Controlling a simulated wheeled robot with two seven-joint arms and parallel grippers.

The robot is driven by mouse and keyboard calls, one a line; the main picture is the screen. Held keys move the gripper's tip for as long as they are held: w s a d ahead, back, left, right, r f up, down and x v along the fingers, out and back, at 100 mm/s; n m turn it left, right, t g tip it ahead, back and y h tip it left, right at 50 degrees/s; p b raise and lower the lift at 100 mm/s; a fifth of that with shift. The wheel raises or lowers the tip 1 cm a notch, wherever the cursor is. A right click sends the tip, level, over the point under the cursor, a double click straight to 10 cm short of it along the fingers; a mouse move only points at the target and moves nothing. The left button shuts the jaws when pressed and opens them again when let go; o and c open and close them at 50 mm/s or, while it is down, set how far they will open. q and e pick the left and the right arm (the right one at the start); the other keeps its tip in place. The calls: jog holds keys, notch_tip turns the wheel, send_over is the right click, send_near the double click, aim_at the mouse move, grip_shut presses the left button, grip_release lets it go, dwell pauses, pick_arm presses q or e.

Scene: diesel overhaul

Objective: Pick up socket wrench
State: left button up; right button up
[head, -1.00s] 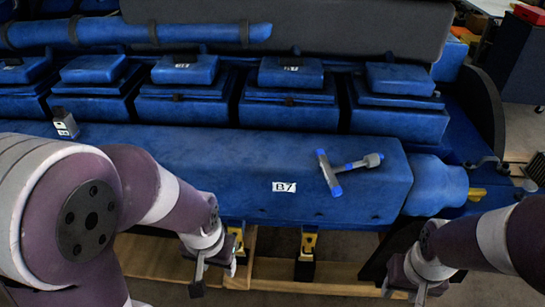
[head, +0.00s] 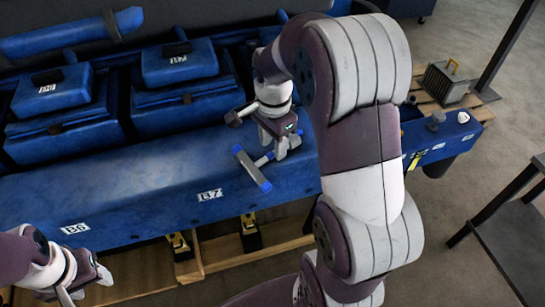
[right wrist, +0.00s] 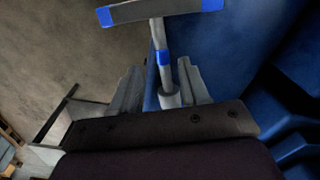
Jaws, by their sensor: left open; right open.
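The socket wrench (head: 252,170) is a grey T-shaped tool with blue bands. It lies on the top of the blue engine block (head: 130,195), near the B7 label. My right gripper (head: 278,142) is open over the wrench's socket end, which it partly hides in the head view. In the right wrist view the wrench's shaft (right wrist: 160,45) runs between the two open fingers (right wrist: 160,88), its crossbar beyond them. I cannot tell whether the fingers touch it. My left gripper (head: 82,290) is open and empty at the lower left, in front of the block.
Blue covers (head: 180,62) stand in a row behind the ledge. A wooden pallet (head: 215,255) lies under the engine. A grey box with a yellow handle (head: 445,85) stands at the right. A dark table (head: 520,240) is at the far right, with open floor before it.

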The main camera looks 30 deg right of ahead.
aim_at(272, 151)
jog(key=f, duration=0.2)
jog(key=w+f, duration=0.1)
jog(key=shift+w+d, duration=0.1)
jog(key=shift+d, duration=0.15)
jog(key=shift+d+f, duration=0.2)
jog(key=shift+d, duration=0.1)
jog(key=shift+s+d, duration=0.1)
jog(key=shift+s, duration=0.35)
jog(key=shift+s+r, duration=0.15)
jog(key=shift+s, duration=0.05)
jog(key=shift+c, duration=0.3)
jog(key=c, duration=0.5)
jog(key=shift+w+a, duration=0.25)
grip_shut()
pick_arm(q)
jog(key=shift+w+d+r, duration=0.2)
jog(key=shift+d+r, duration=0.25)
jog(key=shift+r, duration=0.2)
jog(key=shift+d, duration=0.1)
pick_arm(e)
jog(key=shift+d, duration=0.1)
